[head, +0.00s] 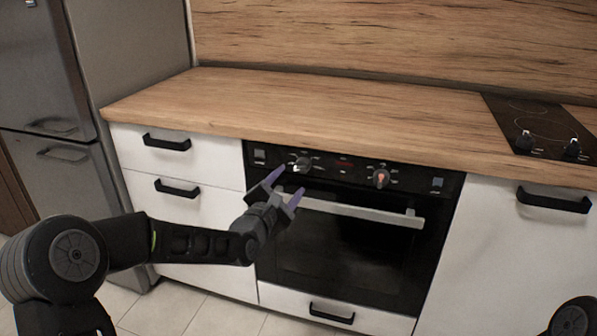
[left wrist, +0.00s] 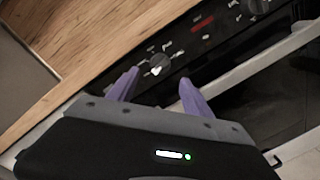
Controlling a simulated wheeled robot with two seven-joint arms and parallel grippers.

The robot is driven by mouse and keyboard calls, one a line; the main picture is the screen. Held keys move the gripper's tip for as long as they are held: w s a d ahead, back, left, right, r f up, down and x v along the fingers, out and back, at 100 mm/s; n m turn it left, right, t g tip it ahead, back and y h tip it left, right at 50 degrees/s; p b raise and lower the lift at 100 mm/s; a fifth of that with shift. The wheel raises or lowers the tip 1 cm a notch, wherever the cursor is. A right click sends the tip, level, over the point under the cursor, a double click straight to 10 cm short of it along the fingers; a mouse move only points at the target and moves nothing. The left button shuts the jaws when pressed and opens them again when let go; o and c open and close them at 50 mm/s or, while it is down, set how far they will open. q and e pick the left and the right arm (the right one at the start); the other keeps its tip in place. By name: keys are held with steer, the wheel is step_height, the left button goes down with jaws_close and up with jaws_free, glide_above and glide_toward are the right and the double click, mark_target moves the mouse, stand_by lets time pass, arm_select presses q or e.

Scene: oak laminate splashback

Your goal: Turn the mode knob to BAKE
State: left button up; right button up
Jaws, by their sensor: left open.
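The oven's black control panel (head: 340,166) carries two round knobs. The left knob (head: 302,164) has a white pointer mark and small labels around it, too small to read. The right knob (head: 381,178) has an orange-red mark. I cannot tell which knob is the mode knob. My left gripper (head: 282,190) is open and empty, in front of the panel just below and left of the left knob. In the left wrist view, its purple fingers (left wrist: 157,88) are spread, with the left knob (left wrist: 158,64) beyond the gap between them, apart from both. My right gripper is not in view.
The oven door handle (head: 362,211) runs across below the panel. The wooden worktop (head: 330,107) overhangs above and is clear. A black hob (head: 540,128) with knobs is at the right. Drawers with black handles (head: 166,143) are left of the oven, beside a fridge (head: 130,45).

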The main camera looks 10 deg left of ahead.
mark_target(299, 170)
arm_select(q)
steer(key=w, duration=0.4)
steer(key=w+d, duration=0.1)
steer(key=w, duration=0.2)
jaws_close()
stand_by(0.6)
